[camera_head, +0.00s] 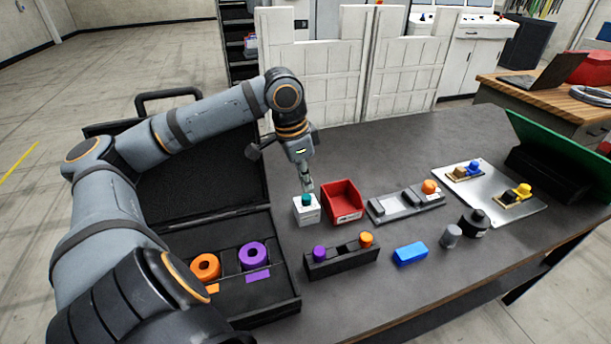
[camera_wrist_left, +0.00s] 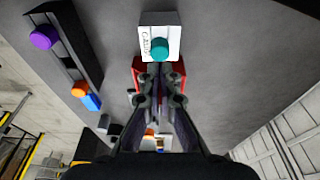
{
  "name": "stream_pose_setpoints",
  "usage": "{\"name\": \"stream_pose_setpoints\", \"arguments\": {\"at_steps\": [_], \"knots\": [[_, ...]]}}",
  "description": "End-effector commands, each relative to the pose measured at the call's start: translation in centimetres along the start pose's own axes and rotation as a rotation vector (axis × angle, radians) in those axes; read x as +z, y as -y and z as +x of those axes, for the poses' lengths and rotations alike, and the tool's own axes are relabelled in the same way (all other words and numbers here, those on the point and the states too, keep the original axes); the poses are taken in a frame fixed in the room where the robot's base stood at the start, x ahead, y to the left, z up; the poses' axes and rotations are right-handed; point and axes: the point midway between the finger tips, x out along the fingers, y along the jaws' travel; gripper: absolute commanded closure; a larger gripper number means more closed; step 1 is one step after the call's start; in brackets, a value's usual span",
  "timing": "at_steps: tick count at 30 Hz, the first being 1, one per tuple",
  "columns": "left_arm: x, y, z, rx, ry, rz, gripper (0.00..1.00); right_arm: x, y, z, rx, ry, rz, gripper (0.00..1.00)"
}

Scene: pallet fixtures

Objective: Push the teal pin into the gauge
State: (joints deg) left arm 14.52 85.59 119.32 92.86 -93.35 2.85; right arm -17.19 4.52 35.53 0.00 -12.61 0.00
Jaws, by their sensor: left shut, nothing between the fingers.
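The teal pin (camera_head: 306,199) stands upright in the top of the white gauge block (camera_head: 307,214), which sits on the dark table. The left wrist view shows the teal pin (camera_wrist_left: 160,49) as a round top on the white gauge (camera_wrist_left: 146,31), with lettering beside it. My left gripper (camera_head: 308,188) is shut and empty, pointing down just above the pin. In the wrist view the closed fingertips (camera_wrist_left: 160,68) lie close to the pin's edge; I cannot tell whether they touch it. My right gripper is not in view.
A red bin (camera_head: 343,203) stands right beside the gauge. A black holder (camera_head: 340,262) with purple and orange pins is in front. An open black case (camera_head: 225,262) lies left. A grey fixture (camera_head: 405,205) and blue block (camera_head: 410,253) are to the right.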

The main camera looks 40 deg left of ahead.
Motion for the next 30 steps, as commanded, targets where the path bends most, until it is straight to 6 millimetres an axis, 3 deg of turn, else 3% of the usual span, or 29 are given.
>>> {"name": "stream_pose_setpoints", "arguments": {"at_steps": [24, 30], "knots": [[-1.6, 0.0, -7.9, 0.000, 0.000, 0.000, 1.00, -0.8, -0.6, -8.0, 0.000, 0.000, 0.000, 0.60], [-1.6, 0.0, -7.8, 0.000, 0.000, 0.000, 1.00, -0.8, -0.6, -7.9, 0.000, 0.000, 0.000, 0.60]]}}
